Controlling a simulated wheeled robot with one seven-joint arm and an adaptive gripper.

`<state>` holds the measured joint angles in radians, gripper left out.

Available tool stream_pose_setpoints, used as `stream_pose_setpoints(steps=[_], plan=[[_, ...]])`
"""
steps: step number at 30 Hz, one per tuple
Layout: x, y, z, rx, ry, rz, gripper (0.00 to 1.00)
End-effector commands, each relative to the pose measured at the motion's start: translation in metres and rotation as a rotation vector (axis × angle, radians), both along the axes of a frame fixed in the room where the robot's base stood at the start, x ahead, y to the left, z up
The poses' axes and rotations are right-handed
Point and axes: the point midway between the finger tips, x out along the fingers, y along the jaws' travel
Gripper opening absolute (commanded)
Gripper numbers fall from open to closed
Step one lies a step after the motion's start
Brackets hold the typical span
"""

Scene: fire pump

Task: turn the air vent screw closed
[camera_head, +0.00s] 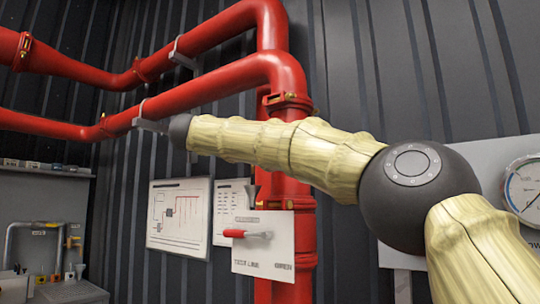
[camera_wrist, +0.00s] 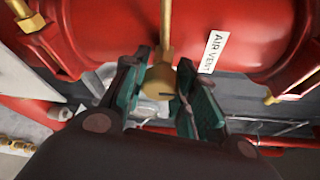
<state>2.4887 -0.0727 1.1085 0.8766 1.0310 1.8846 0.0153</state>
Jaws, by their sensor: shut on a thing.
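The brass air vent screw (camera_wrist: 160,80) shows in the wrist view below a red pipe, at the end of a brass stem, beside a white label reading AIR VENT (camera_wrist: 213,52). My gripper (camera_wrist: 165,95) has its two dark, green-lined fingers on either side of the screw's flat head and is shut on it. The fingers hide part of the head's edges. In the head view I cannot make out the screw; my arm stretches left across the picture toward the lower red pipe (camera_head: 215,90).
A white panel with a red lever (camera_head: 250,234) hangs on the upright red pipe. A pressure gauge (camera_head: 523,190) is at the right. Diagram boards (camera_head: 180,215) hang on the dark ribbed wall. Other brass fittings (camera_wrist: 45,30) sit near my gripper at the upper left.

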Motion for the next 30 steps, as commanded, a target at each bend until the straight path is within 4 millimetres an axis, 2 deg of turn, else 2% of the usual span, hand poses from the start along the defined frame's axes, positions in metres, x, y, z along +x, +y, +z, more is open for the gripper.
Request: stream_pose_setpoints(steps=[9, 10, 13, 23, 30], plan=[[0.000, 0.001, -0.002, 0.001, 0.003, 0.000, 0.04], [0.000, 0.001, -0.002, 0.001, 0.003, 0.000, 0.34], [0.000, 0.001, -0.002, 0.001, 0.003, 0.000, 0.51], [0.000, 0.001, -0.001, 0.000, 0.001, 0.000, 0.51], [-0.013, 0.021, 0.002, -0.001, 0.001, 0.001, 0.51]])
